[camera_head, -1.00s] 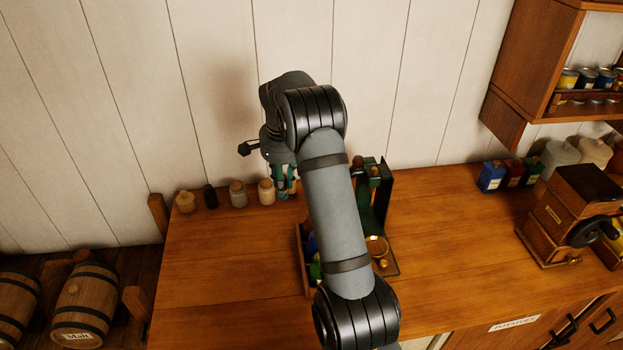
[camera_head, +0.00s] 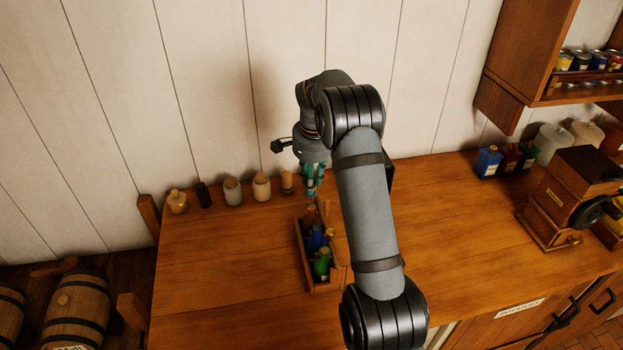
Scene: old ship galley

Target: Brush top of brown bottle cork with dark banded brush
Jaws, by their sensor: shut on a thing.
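My gripper (camera_head: 313,181), with teal fingers, points down near the back of the counter. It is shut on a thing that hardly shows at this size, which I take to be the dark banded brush. The brown bottle (camera_head: 310,216) stands upright at the far end of a small wooden crate (camera_head: 302,262). My fingertips are above and close to this bottle in the picture. I cannot tell whether the held thing touches its cork. A blue bottle (camera_head: 315,240) and a green bottle (camera_head: 321,264) stand nearer in the same crate.
Several small jars (camera_head: 261,187) line the wall left of my gripper. My arm hides the counter right of the crate. Colored tins (camera_head: 488,161) and a coffee grinder (camera_head: 570,198) stand at the right. The counter's left part (camera_head: 220,265) is clear.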

